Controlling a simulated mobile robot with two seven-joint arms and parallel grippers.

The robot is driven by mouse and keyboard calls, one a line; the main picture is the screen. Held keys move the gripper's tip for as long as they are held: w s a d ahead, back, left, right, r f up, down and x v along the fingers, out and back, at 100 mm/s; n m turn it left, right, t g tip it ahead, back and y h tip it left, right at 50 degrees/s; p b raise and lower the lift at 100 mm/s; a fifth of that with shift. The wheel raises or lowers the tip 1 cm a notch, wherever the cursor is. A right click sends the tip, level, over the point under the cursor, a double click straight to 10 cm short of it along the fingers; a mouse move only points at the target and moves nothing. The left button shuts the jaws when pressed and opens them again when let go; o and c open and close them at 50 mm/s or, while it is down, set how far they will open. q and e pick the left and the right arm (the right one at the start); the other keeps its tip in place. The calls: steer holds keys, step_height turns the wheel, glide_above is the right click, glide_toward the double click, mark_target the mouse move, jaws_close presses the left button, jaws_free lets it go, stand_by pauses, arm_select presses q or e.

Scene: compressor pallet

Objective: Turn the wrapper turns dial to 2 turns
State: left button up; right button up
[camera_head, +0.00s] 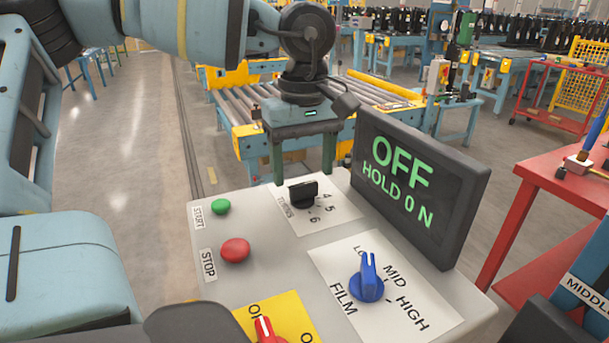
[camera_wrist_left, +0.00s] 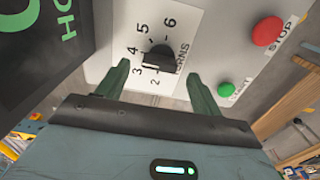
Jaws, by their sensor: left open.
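The wrapper turns dial (camera_head: 303,193) is a black knob on a white numbered plate at the back of the grey control panel (camera_head: 215,278). In the left wrist view the dial (camera_wrist_left: 160,58) has 2 to 6 printed around it. A pale mark shows on its lower-left side, towards 2 and 3; the exact setting is unclear. My left gripper (camera_head: 302,168) is open, with green fingers pointing down behind the dial. In the wrist view its fingertips (camera_wrist_left: 158,71) lie either side of the knob, with gaps; contact is not visible. My right gripper is not in view.
A screen (camera_head: 420,185) reading OFF, HOLD 0 N stands right of the dial. Green start (camera_head: 220,206) and red stop (camera_head: 235,250) buttons are left. A blue film knob (camera_head: 367,280) and a red switch (camera_head: 266,330) are nearer. A red table (camera_head: 560,170) stands right.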

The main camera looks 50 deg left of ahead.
mark_target(304, 193)
arm_select(q)
steer(key=shift+f, duration=1.3)
steer(key=shift+c, duration=0.5)
steer(key=c, duration=0.9)
